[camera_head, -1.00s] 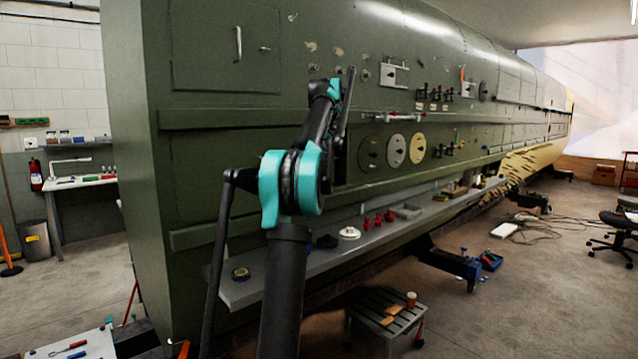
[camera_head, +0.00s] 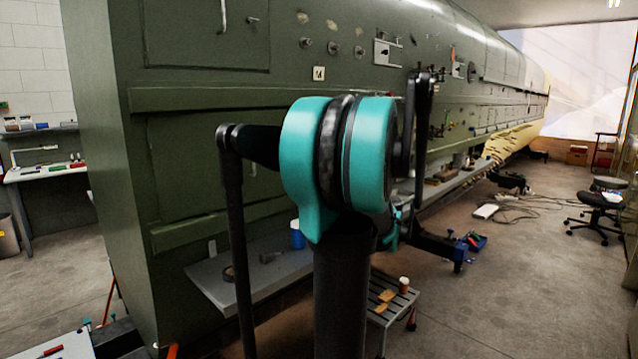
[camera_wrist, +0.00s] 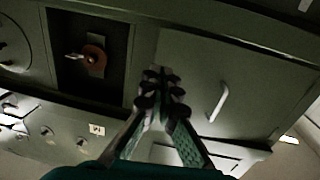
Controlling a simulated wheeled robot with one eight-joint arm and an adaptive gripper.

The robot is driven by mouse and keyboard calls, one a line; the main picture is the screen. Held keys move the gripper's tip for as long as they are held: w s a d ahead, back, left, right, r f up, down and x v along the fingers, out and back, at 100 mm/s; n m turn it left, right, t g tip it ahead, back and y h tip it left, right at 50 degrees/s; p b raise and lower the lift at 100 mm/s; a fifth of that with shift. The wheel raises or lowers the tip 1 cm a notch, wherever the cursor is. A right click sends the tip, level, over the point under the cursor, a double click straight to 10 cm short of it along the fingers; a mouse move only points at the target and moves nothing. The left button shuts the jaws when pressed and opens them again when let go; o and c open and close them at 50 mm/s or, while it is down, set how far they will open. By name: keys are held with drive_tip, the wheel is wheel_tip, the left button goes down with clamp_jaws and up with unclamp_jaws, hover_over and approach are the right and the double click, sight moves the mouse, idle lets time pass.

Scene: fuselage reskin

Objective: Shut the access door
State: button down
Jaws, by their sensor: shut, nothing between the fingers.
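In the wrist view, a flat green panel (camera_wrist: 240,72) with a pale bar handle (camera_wrist: 217,101) fills the right side. Left of it is a dark open recess (camera_wrist: 70,78) with a reddish round fitting (camera_wrist: 95,55) inside. I cannot tell whether this panel is the access door swung back from the recess. My gripper (camera_wrist: 161,82) is shut and empty, its tips overlapping the strip between recess and panel; contact is unclear. In the head view, my arm hides the gripper and the recess. An upper panel with a handle (camera_head: 222,15) lies flush there.
In the head view, a grey ledge (camera_head: 205,285) runs along the fuselage bottom, with a blue-and-white container (camera_head: 297,234) on it. A slatted stool (camera_head: 402,305) holding a cup stands right of my arm. A workbench (camera_head: 45,172) is at the left. Floor at right is mostly open.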

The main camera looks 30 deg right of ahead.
drive_tip(key=x, duration=1.3)
drive_tip(key=shift+w, duration=0.2)
drive_tip(key=shift+r, duration=0.1)
drive_tip(key=shift+w, duration=0.1)
drive_tip(key=shift+w+a+n+y, duration=0.15)
drive_tip(key=shift+w+n+y, duration=0.05)
drive_tip(key=shift+w, duration=0.6)
drive_tip(key=shift+w+a+n+y, duration=0.15)
drive_tip(key=shift+w+n+y, duration=0.05)
drive_tip(key=shift+w, duration=0.55)
drive_tip(key=shift+s, duration=0.15)
